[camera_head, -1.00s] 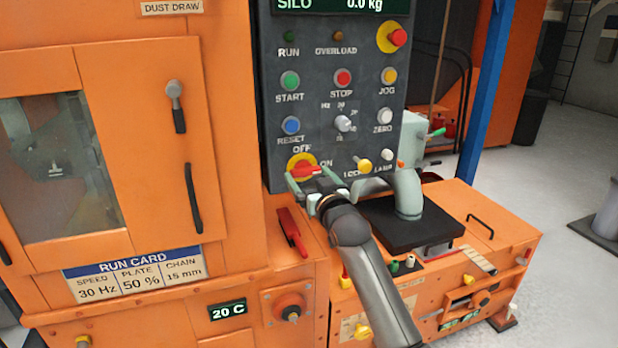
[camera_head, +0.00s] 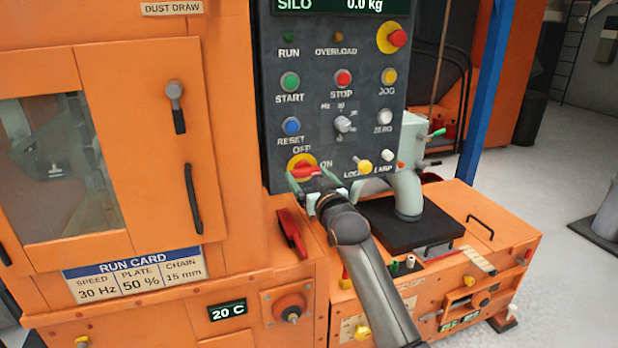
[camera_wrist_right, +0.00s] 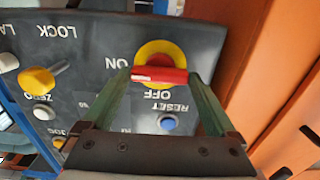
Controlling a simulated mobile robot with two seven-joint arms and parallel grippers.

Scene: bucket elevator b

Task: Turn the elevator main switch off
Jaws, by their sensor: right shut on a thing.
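The main switch is a red handle on a yellow disc (camera_head: 301,160) at the lower left of the dark control panel. Its red handle lies roughly level, with OFF printed above and ON to its right. My right gripper (camera_head: 308,174) is at the switch, shut on the red handle from its two ends. In the right wrist view, which is upside down, the red handle (camera_wrist_right: 159,75) spans between the two green fingers, in front of the yellow disc (camera_wrist_right: 160,49). My left gripper is not in view.
A lock knob (camera_head: 364,166) and a lamp knob sit right of the switch. A blue reset button (camera_head: 291,125) is just above it. A red lever (camera_head: 291,231) stands on the orange ledge below. An orange cabinet (camera_head: 228,130) borders the panel on the left.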

